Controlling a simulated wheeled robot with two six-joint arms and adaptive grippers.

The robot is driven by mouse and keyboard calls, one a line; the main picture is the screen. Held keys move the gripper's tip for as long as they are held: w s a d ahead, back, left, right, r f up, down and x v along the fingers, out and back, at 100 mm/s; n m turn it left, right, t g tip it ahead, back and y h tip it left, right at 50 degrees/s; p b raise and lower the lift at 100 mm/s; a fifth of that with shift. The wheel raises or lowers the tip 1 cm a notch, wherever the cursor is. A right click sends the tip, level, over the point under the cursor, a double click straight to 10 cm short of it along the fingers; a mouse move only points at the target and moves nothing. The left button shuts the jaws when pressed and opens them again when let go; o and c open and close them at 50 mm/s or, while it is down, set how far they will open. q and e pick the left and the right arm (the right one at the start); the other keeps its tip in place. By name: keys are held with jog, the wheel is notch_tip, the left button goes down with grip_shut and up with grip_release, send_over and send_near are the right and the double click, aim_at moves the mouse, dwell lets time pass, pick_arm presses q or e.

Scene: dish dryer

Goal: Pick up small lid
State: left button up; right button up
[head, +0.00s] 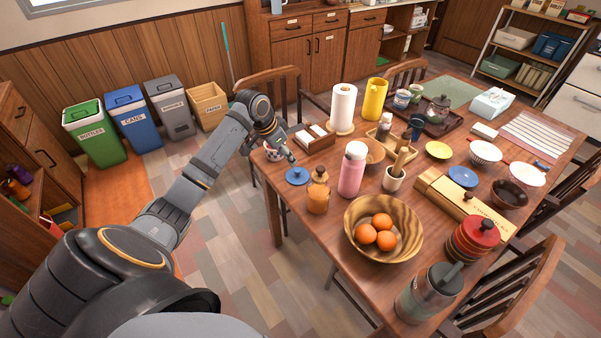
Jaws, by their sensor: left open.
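A small round blue lid (297,176) with a knob lies on the wooden table (330,230), near its left corner. My left gripper (283,156) is above the table's left corner, just behind and to the left of the lid. It is open and apart from the lid. The fingers are small in the view, and a pale object near them is partly hidden. My right gripper is not in view.
An orange-brown jar (318,194) and a pink bottle (353,170) stand right of the lid. A wooden box (315,139) sits behind it. A wooden bowl (383,228) with oranges is nearer the front. Chairs surround the table.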

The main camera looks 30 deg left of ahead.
aim_at(297, 171)
pick_arm(q)
jog(key=x, duration=0.3)
jog(key=shift+f, duration=0.25)
jog(key=x, duration=0.2)
jog(key=shift+w+f, duration=0.2)
jog(key=shift+f, duration=0.05)
jog(key=x, duration=0.3)
jog(key=shift+w+f+b, duration=0.2)
jog(key=shift+f+b, duration=0.1)
jog(key=shift+b, duration=0.1)
jog(key=shift+c, duration=0.3)
jog(key=c, duration=0.9)
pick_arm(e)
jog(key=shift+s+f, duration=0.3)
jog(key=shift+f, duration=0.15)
